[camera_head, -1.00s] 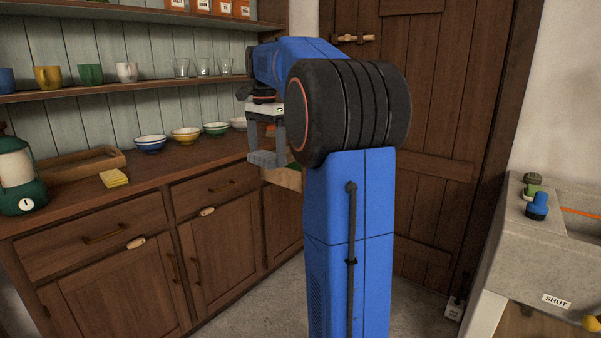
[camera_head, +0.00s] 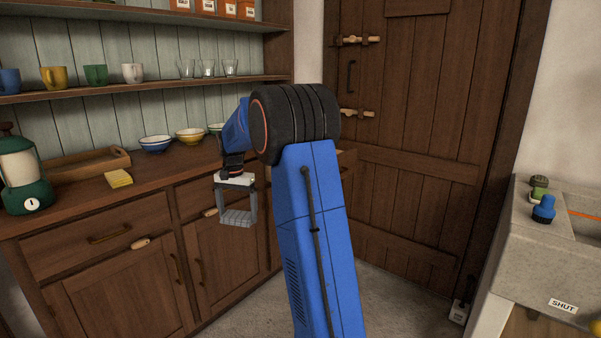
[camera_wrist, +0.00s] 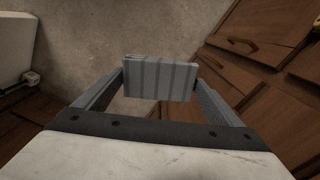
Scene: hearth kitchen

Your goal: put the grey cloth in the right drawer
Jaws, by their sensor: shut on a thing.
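The left drawer (camera_head: 75,240) is closed. The counter holds a green lantern (camera_head: 22,175), a wooden tray (camera_head: 90,165), a yellow sponge-like block (camera_head: 118,178) and bowls (camera_head: 157,143). A stone sink (camera_head: 500,240) stands at right. Floor is clear before the cabinet.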

